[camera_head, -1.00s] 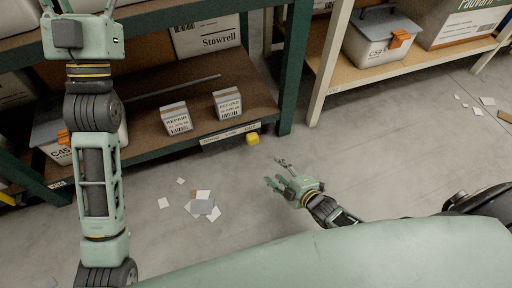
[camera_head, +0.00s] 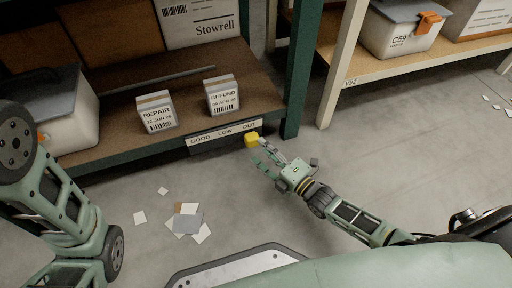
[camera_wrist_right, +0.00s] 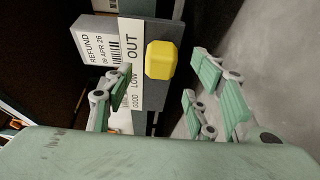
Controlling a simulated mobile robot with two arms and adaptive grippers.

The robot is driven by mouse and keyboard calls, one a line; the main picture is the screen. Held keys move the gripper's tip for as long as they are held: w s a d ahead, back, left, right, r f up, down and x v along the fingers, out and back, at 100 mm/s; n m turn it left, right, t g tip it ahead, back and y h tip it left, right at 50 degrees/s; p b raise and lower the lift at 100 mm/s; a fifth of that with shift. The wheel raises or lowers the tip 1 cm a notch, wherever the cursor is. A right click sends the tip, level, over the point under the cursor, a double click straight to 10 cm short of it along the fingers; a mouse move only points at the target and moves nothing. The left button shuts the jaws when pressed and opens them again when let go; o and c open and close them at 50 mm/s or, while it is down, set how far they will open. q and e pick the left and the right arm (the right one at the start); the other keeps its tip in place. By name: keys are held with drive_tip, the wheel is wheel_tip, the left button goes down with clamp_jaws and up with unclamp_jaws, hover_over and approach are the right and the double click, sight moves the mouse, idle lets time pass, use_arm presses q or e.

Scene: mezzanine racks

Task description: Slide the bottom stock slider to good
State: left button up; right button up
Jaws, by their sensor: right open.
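The yellow stock slider (camera_head: 251,140) sits at the OUT end of a label strip (camera_head: 222,133) reading GOOD, LOW, OUT on the front edge of the bottom shelf. In the right wrist view the slider (camera_wrist_right: 160,60) lies beside the word OUT, between the spread fingers. My right gripper (camera_head: 266,151) is open, with its fingertips close to the slider; I cannot tell if they touch it. In the right wrist view the right gripper (camera_wrist_right: 160,90) shows a gap around the slider. My left arm is at the left of the head view; its gripper is not visible.
Boxes marked REPAIR (camera_head: 156,111) and REFUND (camera_head: 221,95) stand on the bottom shelf (camera_head: 190,96) above the strip. A green rack post (camera_head: 303,70) stands just right of the slider. Paper scraps (camera_head: 187,221) lie on the floor.

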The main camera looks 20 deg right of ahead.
sight(256, 144)
drive_tip(key=b+x, duration=0.1)
drive_tip(key=x, duration=0.2)
drive_tip(key=shift+w+a+f+b, duration=0.15)
drive_tip(key=shift+w+f+b, duration=0.1)
drive_tip(key=shift+b, duration=0.1)
drive_tip(key=shift+w+a+r, duration=0.1)
drive_tip(key=shift+w+r, duration=0.05)
drive_tip(key=shift+w, duration=0.15)
drive_tip(key=shift+c, duration=0.7)
clamp_jaws()
